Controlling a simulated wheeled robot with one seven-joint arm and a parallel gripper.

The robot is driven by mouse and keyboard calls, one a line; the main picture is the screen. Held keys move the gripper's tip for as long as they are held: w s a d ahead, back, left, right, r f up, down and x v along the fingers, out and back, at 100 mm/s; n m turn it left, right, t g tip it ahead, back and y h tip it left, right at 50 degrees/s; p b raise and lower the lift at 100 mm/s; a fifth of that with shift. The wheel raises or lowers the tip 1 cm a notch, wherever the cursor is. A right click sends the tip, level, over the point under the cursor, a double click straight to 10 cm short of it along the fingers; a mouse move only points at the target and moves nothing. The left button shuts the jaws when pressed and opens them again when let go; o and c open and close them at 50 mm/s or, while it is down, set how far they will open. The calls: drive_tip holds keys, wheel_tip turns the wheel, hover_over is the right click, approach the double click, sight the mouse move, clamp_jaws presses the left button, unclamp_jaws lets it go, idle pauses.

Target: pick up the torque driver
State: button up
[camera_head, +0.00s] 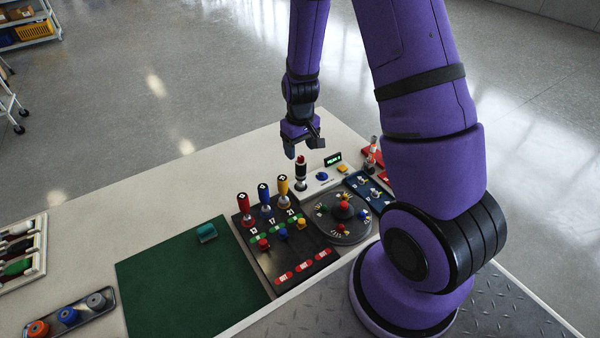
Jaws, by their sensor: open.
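My gripper (304,147) is open and points down over the far side of the table. Just below it stands an upright dark tool with a pale band and a red top (301,173), beside a pale device with a green display (333,159). The gap between the fingers and this tool is hard to judge. Three drivers with red (243,203), blue (263,193) and yellow (283,186) handles stand upright in a black board (276,263) marked with numbers. No label shows which of these is the torque driver.
A round dark dial plate (341,232) with coloured knobs and a blue tray (361,187) lie to the right. A green mat (180,285) with a teal block (206,232) lies left. A tray of coloured rings (68,316) is front left.

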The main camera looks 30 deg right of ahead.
sight(301, 157)
drive_tip(key=shift+s+d+f, duration=0.1)
drive_tip(key=shift+f, duration=3.35)
drive_tip(key=c, duration=1)
